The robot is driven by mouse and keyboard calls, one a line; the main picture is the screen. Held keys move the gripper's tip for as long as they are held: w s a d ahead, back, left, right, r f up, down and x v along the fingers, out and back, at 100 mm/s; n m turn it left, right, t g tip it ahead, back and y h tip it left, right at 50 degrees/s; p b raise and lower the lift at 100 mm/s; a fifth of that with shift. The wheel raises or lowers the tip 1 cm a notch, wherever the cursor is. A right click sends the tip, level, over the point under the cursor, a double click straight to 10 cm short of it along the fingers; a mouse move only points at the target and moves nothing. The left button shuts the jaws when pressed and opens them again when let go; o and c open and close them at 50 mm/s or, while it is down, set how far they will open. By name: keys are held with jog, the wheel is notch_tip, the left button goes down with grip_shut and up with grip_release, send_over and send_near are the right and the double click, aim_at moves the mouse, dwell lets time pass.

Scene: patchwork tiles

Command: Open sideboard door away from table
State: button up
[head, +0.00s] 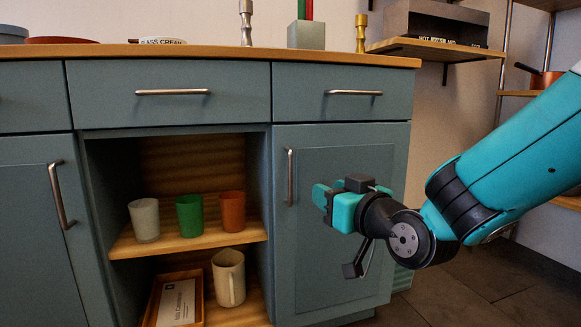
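The blue-grey sideboard (240,133) fills the left and middle of the head view. Its right door (350,255) is shut, with an upright metal handle (290,177) near its left edge. Its left door (30,230) is also shut, with an upright handle (62,195) near its right edge. No table can be made out. My gripper (328,198) is in front of the right door, pointing left, with its tips a little right of that door's handle and apart from it in the picture. The finger gap is not clear from this angle.
Between the doors, an open shelf (190,243) holds a white, a green and an orange cup (232,211). Below are a mug (229,278) and a tray (155,308). Drawers (170,110) run above. Candlesticks and a planter (305,35) stand on top. Wall shelves (435,50) are at right.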

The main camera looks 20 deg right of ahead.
aim_at(292, 173)
jog(key=p+x, duration=1.4)
jog(key=p, duration=0.1)
jog(key=shift+w+d+r+p, duration=0.1)
jog(key=shift+w+p, duration=0.3)
jog(key=shift+w, duration=0.5)
grip_shut()
